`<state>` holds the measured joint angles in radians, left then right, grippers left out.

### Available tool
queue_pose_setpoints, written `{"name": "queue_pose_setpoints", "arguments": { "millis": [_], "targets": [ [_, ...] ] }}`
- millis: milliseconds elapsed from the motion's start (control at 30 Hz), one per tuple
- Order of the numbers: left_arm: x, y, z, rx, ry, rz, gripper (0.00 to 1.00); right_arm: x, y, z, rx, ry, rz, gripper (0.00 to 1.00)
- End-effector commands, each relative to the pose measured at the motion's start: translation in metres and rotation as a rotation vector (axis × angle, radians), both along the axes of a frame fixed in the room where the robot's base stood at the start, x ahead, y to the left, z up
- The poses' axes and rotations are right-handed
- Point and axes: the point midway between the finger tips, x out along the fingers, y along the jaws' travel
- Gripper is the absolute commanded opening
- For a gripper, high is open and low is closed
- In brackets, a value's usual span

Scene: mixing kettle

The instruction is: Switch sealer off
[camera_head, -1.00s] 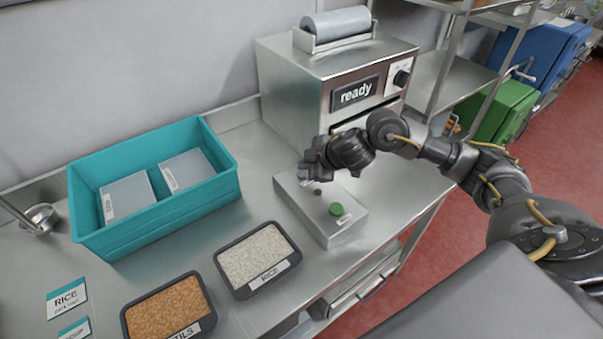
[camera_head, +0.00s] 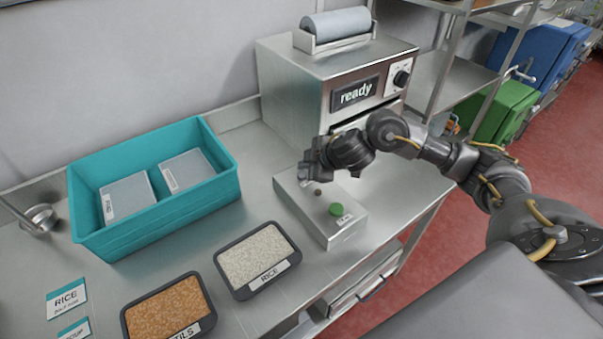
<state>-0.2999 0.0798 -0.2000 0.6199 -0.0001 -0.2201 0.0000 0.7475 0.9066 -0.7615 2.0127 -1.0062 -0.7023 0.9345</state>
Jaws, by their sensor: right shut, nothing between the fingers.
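The sealer (camera_head: 290,95) is a steel box at the back of the bench. Its dark display (camera_head: 355,94) reads "ready", and a round black knob (camera_head: 401,78) sits at the right of its front face. In front of it stands a low metal box (camera_head: 336,232) with a green button (camera_head: 336,209) and a small dark round part (camera_head: 317,192) on top. My right gripper (camera_head: 305,174) is shut and empty over the far left end of this low box, to the left of the knob and lower than it. Whether its tips touch the box is unclear. My left gripper is out of view.
A teal crate (camera_head: 150,238) with two grey-lidded packs stands at the left. A rice tray (camera_head: 262,292) and a lentils tray (camera_head: 208,333) lie at the front. A roll (camera_head: 337,23) rests on the sealer. A shelf rack (camera_head: 447,88) stands to the right.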

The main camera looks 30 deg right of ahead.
Motion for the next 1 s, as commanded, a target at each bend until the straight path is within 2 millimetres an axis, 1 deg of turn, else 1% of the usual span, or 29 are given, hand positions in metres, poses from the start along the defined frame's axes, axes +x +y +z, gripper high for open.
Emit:
{"name": "queue_pose_setpoints", "arguments": {
  "millis": [433,733,1000],
  "targets": [
    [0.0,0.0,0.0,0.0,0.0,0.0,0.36,0.0,-0.0001,-0.0002,0.0,0.0,0.0,0.0],
    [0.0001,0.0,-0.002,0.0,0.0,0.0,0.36,0.0,0.0003,-0.008,0.001,0.0,0.0,0.0],
    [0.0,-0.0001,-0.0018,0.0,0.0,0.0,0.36,0.0,0.0002,-0.0084,0.0,0.0,0.0,0.0]
  ]
}}
